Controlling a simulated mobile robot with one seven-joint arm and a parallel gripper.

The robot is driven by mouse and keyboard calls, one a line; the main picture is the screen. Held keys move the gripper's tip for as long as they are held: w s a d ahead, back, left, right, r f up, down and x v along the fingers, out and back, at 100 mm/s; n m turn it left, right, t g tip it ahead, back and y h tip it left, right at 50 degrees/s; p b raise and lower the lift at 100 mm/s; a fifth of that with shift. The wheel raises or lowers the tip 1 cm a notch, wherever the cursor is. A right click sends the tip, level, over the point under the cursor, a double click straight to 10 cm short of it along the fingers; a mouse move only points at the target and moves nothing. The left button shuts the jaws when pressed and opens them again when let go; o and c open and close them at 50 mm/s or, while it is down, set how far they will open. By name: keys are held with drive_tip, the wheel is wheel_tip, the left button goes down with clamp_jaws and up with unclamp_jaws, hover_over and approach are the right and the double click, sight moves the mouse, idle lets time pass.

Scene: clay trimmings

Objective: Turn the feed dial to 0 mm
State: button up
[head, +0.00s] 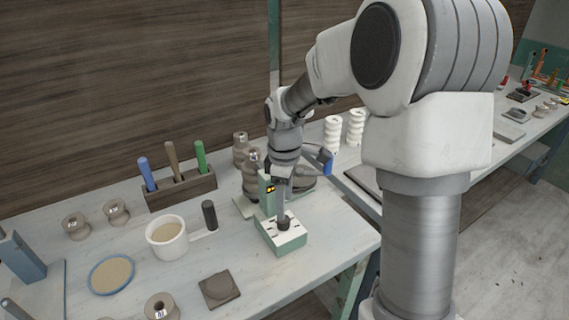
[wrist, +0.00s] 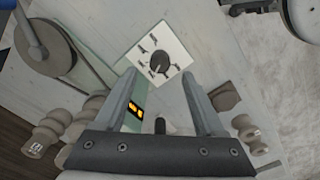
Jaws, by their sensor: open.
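The feed dial (wrist: 159,62) is a dark round knob on a white square plate (wrist: 178,48) with several dark marks around it, too small to read. In the head view the dial (head: 284,224) sits on top of a green and white box (head: 290,241) near the table's front edge. My gripper (wrist: 168,84) is open, its two fingers apart and nothing between them. In the head view it points down just above the dial and partly hides it. In the wrist view the dial lies beyond the fingertips.
A white tub (head: 166,238), a dark upright cylinder (head: 209,215) and a wooden rack (head: 180,192) with coloured handles stand to the left. A flat brown slab (head: 219,289) lies in front. Clay spools (head: 241,148) stand behind the box. Bare table lies right of the box.

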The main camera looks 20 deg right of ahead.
wheel_tip(320, 180, up, 12)
drive_tip(key=p, duration=0.1)
drive_tip(key=shift+f, duration=0.15)
